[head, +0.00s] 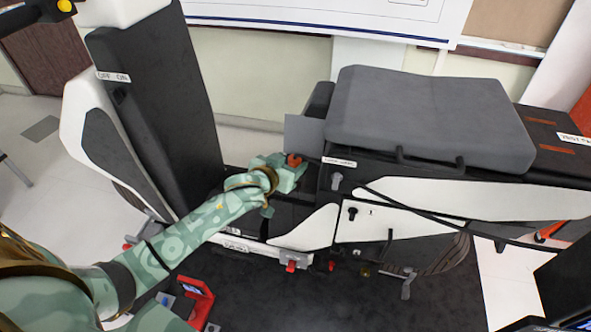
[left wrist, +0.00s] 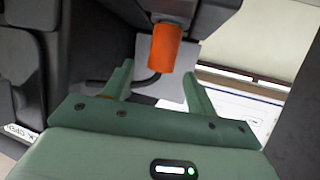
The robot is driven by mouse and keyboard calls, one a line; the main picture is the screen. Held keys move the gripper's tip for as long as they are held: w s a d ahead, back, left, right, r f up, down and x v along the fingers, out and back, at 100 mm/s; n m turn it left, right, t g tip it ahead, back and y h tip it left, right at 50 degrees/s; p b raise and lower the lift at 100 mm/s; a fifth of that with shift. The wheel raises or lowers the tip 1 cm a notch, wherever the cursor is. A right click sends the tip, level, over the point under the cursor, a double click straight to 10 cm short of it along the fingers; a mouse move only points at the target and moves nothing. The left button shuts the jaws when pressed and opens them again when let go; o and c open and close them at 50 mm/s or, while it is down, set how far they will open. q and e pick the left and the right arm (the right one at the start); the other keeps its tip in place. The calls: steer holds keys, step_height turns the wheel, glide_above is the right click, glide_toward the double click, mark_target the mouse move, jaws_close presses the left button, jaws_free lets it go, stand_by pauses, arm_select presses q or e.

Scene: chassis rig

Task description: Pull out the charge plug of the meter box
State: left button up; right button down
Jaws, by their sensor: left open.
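The charge plug (head: 294,159) shows as a small orange-red end at the fingers of my left gripper (head: 288,172), in the gap beside the grey seat. In the left wrist view the plug (left wrist: 165,48) is an orange cylinder hanging from a dark part, probably the meter box (left wrist: 186,10). My left gripper (left wrist: 160,80) is open there, its two green fingers apart on either side of the plug's lower end. Whether a finger touches the plug I cannot tell. A dark cable shows just behind the fingers. My right gripper is not in view.
A grey seat cushion (head: 425,115) on a dark chassis stands to the right. A tall dark seat back (head: 155,100) stands to the left. A thin grey panel (head: 304,135) is close behind the gripper. A red-framed device (head: 197,300) lies low on the left.

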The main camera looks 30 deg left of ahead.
mark_target(293, 161)
arm_select(q)
steer(key=x, duration=0.1)
steer(key=b+x, duration=0.1)
steer(key=x, duration=0.1)
steer(key=shift+f, duration=0.35)
steer(key=shift+w, duration=0.35)
steer(key=shift+r, duration=0.15)
steer(key=shift+s, duration=0.1)
steer(key=shift+c, duration=0.9)
steer(key=c, duration=1)
